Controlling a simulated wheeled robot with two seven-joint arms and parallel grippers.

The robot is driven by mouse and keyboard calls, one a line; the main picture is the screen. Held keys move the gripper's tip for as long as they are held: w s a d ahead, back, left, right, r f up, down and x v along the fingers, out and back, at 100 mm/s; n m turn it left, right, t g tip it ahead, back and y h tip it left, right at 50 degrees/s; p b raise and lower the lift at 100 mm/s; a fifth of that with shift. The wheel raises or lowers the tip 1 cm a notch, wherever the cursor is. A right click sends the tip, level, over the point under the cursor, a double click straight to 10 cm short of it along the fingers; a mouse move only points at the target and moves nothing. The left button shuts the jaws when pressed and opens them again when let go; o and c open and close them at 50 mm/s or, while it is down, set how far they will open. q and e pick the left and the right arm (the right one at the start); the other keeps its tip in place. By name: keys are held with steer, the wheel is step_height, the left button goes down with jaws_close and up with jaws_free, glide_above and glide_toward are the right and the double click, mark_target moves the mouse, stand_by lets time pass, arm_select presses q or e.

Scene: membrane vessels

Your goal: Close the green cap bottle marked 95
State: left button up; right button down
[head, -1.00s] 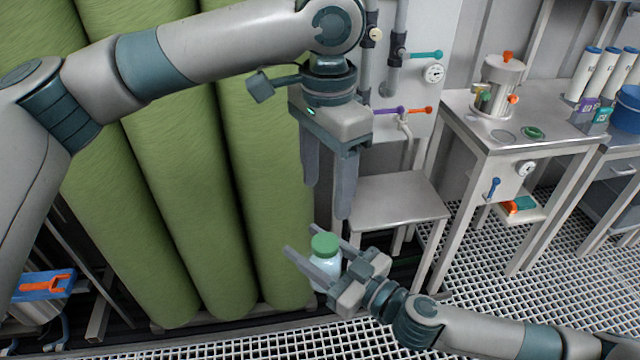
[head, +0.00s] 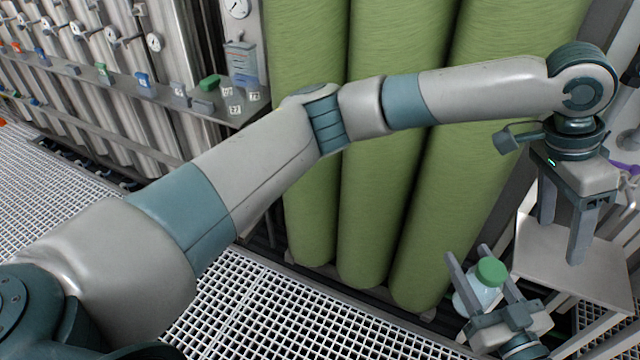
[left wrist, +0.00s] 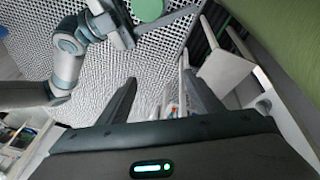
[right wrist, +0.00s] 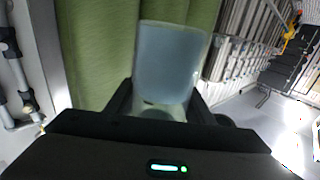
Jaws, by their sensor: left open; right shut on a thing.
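The bottle (head: 476,297) has a clear, pale bluish body and a green cap (head: 491,271) on top. My right gripper (head: 467,254) is shut on its body, one finger on each side, and holds it in the air, slightly tilted in the head view. The right wrist view shows the bottle body (right wrist: 170,62) between the fingers. My left gripper (head: 560,245) is open and empty, pointing down, right of the cap and apart from it. In the left wrist view the cap (left wrist: 147,9) is at the top edge, beyond the fingertips. The marking 95 is not readable, and the cap's seating cannot be told.
Large green cylinders (head: 375,150) stand behind my arms. A grey stool-like table (head: 545,258) is behind my left gripper. A shelf with small coloured items and number tags (head: 235,110) is at upper left. The grated floor (head: 240,310) is open at lower left.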

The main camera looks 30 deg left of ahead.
arm_select(q)
steer(key=w+f+n+t+h, duration=0.3)
steer(key=w+f+n+h, duration=0.15)
steer(key=w+f, duration=1.05)
steer(key=s+a+f+n+t+y, duration=0.15)
steer(key=a+f, duration=0.35)
steer(key=f, duration=0.7)
steer(key=s+a+f+n+t+y, duration=0.1)
steer(key=s+a+f+n, duration=0.3)
steer(key=f, duration=0.8)
steer(key=s+a+f+y, duration=0.1)
steer(key=s+a+f, duration=0.55)
steer(key=f, duration=0.35)
steer(key=s+a+f+y, duration=0.1)
steer(key=s+a+f, duration=0.55)
steer(key=f, duration=0.25)
steer(key=s+a+f+y, duration=0.1)
steer(key=s+a+f, duration=0.3)
steer(key=s, duration=0.4)
steer(key=s+a+f+y, duration=0.1)
steer(key=s+a+f, duration=0.2)
steer(key=s, duration=0.5)
steer(key=s+a+f+y, duration=0.1)
steer(key=s+a+f, duration=0.3)
steer(key=s, duration=0.4)
steer(key=shift+a+f, duration=0.35)
steer(key=shift+f, duration=0.5)
steer(key=shift+w, duration=0.2)
